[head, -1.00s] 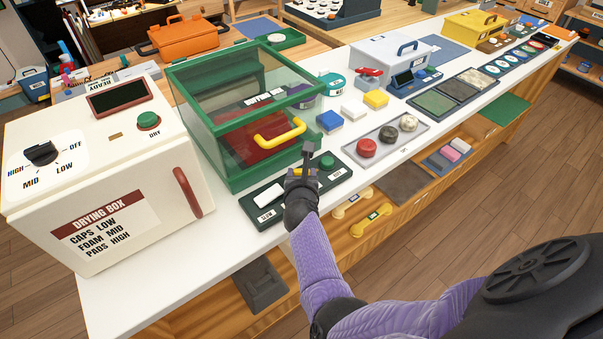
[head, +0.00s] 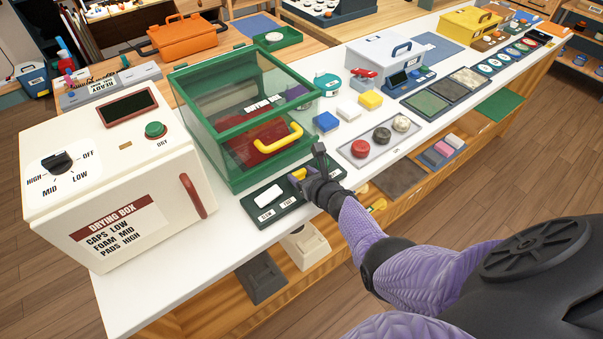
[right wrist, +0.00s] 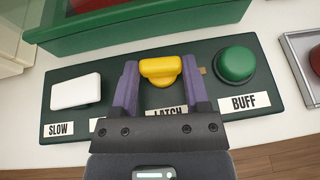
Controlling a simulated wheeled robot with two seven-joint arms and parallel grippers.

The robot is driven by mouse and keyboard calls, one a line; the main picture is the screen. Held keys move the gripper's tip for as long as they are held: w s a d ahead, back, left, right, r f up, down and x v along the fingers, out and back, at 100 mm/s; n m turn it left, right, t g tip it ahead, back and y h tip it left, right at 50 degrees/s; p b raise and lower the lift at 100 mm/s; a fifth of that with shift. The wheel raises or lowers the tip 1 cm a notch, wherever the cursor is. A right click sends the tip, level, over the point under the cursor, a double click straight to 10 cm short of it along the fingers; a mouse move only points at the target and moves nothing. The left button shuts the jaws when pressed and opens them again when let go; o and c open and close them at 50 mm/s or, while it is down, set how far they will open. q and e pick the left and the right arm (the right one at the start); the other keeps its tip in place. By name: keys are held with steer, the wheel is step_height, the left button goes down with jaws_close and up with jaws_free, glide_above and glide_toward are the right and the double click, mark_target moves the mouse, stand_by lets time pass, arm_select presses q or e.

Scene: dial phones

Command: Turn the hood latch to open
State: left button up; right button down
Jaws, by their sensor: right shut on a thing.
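The green-framed clear hood (head: 245,115) sits on the white bench with its yellow handle (head: 278,145) in front, and it looks closed. Before it lies a dark control panel (head: 287,207). On it the yellow latch knob (right wrist: 160,71) stands between a white rocker switch (right wrist: 76,91) and a green button (right wrist: 236,65) marked BUFF. My right gripper (head: 303,175) is shut on the knob, with purple fingers on both sides in the right wrist view (right wrist: 161,85). The LATCH label is partly hidden by the gripper. My left gripper is not in view.
A cream drying box (head: 115,180) stands left of the hood. A grey tray (head: 381,139) with round pads lies to the right, with blue, white and yellow blocks behind it. Shelf items sit below the bench front.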

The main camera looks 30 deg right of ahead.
steer(key=shift+d+n+y, duration=0.1)
steer(key=shift+n+y, duration=0.3)
steer(key=shift+y, duration=0.1)
steer(key=shift+c, duration=0.4)
jaws_free()
